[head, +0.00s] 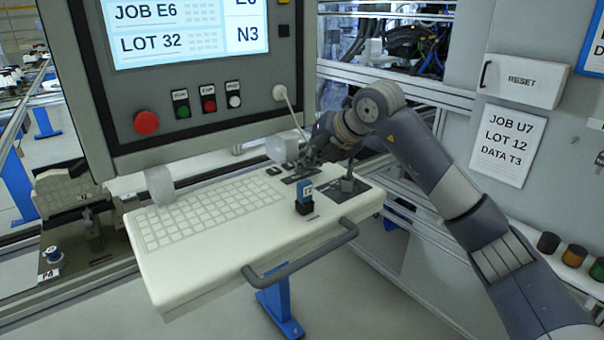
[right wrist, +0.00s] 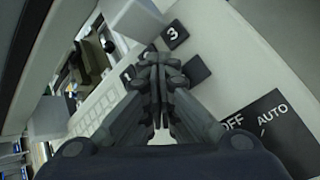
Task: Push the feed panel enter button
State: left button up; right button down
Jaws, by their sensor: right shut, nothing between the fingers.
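The control panel (head: 190,95) has a screen, a large red button (head: 146,122), and small green (head: 182,111), red (head: 209,105) and white (head: 234,100) buttons under labels too small to read. No button reads clearly as enter. My right gripper (head: 303,168) is shut and empty, low over the right back part of the keyboard shelf (head: 230,250). In the right wrist view its fingertips (right wrist: 158,62) are together among black keys. One key (right wrist: 174,34) is marked 3, another (right wrist: 128,74) seems marked 1, and one (right wrist: 196,70) shows no readable mark. Contact cannot be told. My left gripper is out of view.
A blue-tagged black switch (head: 304,202) stands on the shelf beside an OFF/AUTO selector plate (right wrist: 265,130). Clear blocks (head: 160,186) stand at the shelf's back. A grey handle (head: 300,252) runs along the front. A cabinet with a RESET box (head: 522,80) is at right.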

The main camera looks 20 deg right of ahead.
jog(key=shift+a+r+p, duration=0.1)
jog(key=shift+r+p, duration=0.5)
jog(key=shift+r, duration=0.25)
notch_tip(320, 180, up, 5)
jog(key=p, duration=0.3)
dwell(0.8)
